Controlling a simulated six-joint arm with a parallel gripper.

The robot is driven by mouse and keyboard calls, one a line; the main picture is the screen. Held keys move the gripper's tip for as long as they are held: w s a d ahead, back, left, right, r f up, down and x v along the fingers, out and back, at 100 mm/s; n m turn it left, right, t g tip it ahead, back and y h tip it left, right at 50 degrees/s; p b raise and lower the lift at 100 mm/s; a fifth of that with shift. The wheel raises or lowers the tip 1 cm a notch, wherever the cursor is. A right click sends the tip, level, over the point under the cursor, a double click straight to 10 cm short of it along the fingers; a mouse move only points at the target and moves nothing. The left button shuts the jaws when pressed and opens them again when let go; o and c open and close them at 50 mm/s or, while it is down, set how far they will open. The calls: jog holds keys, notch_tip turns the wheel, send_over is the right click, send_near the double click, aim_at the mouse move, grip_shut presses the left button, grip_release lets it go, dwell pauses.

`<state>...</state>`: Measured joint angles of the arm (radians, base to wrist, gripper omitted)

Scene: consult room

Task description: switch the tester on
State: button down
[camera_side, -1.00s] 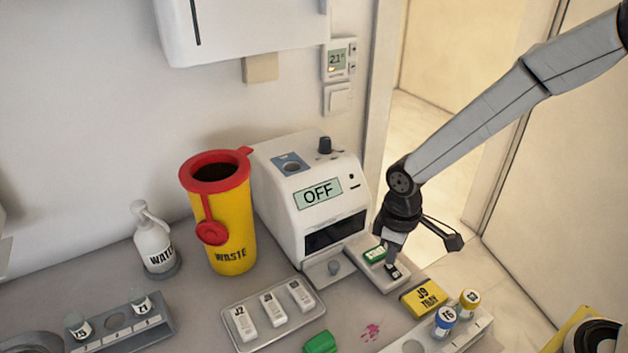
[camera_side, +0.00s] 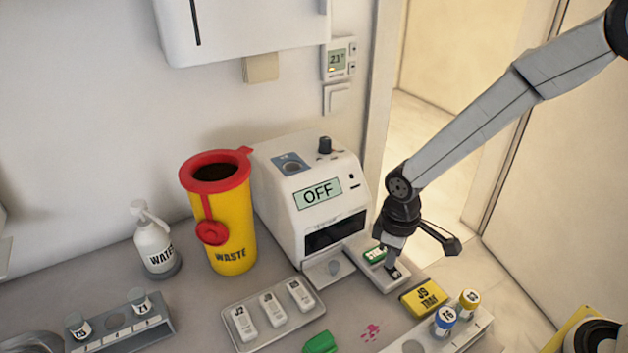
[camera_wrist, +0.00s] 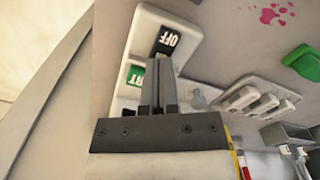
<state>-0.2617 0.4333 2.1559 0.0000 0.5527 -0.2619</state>
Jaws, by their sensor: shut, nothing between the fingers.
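The tester (camera_side: 285,215) is a white machine against the wall, and its display (camera_side: 318,193) reads OFF. A small white panel (camera_side: 385,284) at its front right carries a green button (camera_side: 373,256) and a black rocker switch. In the wrist view the switch (camera_wrist: 168,40) shows the word OFF, with the green button (camera_wrist: 135,77) beside it. My gripper (camera_side: 391,267) is shut and empty, pointing down at the switch. In the wrist view its fingertips (camera_wrist: 163,64) overlap the near end of the switch. I cannot tell whether they touch it.
A yellow waste bin (camera_side: 230,240) stands left of the tester. A tray of white cassettes (camera_side: 286,332), a yellow block (camera_side: 422,297) and a vial rack (camera_side: 468,331) lie in front. A knob (camera_side: 325,146) sits on top of the tester.

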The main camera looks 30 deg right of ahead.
jog(key=shift+f, duration=0.35)
dwell(0.4)
jog(key=shift+r, duration=3.55)
jog(key=s+d+f+m+t, duration=0.1)
jog(key=s+d+m+t, duration=0.1)
jog(key=s+d+m, duration=0.4)
jog(key=s+d, duration=0.1)
jog(key=d, duration=0.2)
jog(key=shift+d+t, duration=0.2)
jog(key=shift+t, duration=0.1)
